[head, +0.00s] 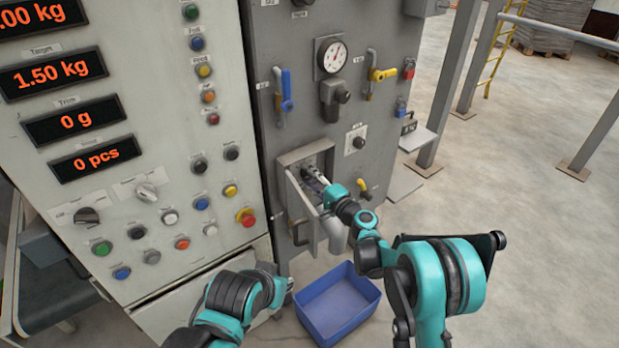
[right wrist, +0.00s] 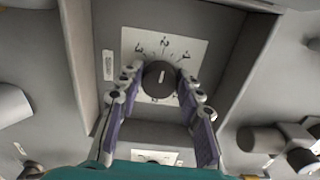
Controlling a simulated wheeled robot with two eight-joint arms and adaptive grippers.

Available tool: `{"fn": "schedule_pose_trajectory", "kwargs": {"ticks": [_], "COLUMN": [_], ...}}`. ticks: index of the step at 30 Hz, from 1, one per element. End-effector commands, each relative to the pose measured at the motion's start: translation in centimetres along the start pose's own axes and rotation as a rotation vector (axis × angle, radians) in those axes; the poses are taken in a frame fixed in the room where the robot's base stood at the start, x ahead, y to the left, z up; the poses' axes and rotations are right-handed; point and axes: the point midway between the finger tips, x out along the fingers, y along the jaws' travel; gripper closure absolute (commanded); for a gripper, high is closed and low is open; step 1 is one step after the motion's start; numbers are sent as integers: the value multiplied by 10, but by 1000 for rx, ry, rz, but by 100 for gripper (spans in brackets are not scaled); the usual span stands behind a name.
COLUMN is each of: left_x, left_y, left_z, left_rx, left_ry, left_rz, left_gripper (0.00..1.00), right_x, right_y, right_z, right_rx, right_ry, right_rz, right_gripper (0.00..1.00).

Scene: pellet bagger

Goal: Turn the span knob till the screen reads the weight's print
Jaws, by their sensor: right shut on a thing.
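My right gripper (head: 314,170) reaches into an open box in the grey panel. In the right wrist view its two fingers (right wrist: 160,88) stand on either side of a round black knob (right wrist: 161,76) and are shut on it. The knob has a white pointer line, pointing roughly up, and sits on a white plate (right wrist: 193,48) with a printed scale. The top screen (head: 40,14) is cut off and shows ".00 kg" in orange. Screens below read 1.50 kg (head: 55,75), 0 g (head: 74,121) and 0 pcs (head: 91,159).
The box's door (head: 301,212) hangs open at the left. A blue bin (head: 340,318) stands on the floor below. Valve handles, a gauge (head: 332,56) and a small shelf (head: 416,139) are on the grey panel. Buttons cover the pale cabinet.

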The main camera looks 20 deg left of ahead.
Motion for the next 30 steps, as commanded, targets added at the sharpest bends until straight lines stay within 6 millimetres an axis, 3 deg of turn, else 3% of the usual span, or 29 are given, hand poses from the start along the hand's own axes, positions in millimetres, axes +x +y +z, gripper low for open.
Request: {"fn": "schedule_pose_trajectory", "kwargs": {"ticks": [20,21,22,30], "left_x": [0,0,0,0], "left_y": [0,0,0,0], "left_z": [0,0,0,0], "left_rx": [0,0,0,0], "left_ry": [0,0,0,0], "left_rz": [0,0,0,0], "left_gripper": [80,80,80,80], "right_x": [0,0,0,0], "right_y": [1,1,1,0], "right_z": [1,1,1,0], "right_rx": [-58,-58,-57,-57], "right_ry": [-2,-2,-2,-1], "right_rz": [1,1,1,0], "right_gripper": [93,54,46,45]}}
